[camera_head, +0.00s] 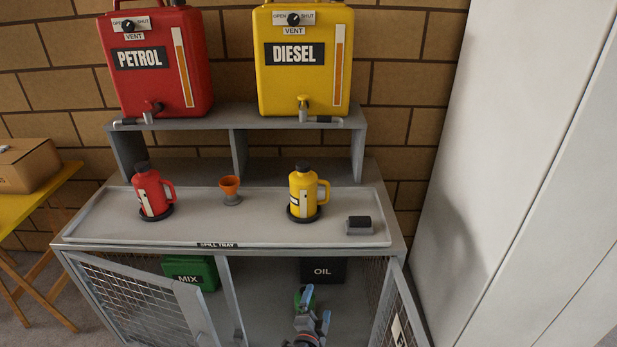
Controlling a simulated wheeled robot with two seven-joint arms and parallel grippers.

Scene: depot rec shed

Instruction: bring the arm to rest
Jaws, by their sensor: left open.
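My left gripper (315,305) is low in the head view, in front of the cabinet's open right-hand bay. Its blue-tipped fingers are apart, and I see nothing held between them. A small green patch shows beside one finger; I cannot tell what it is. A black OIL box (323,271) is inside the bay beyond the gripper. My right gripper is not in view.
The grey cabinet's mesh doors, left (140,305) and right (400,315), stand open on both sides. A green MIX box (190,270) is inside left.

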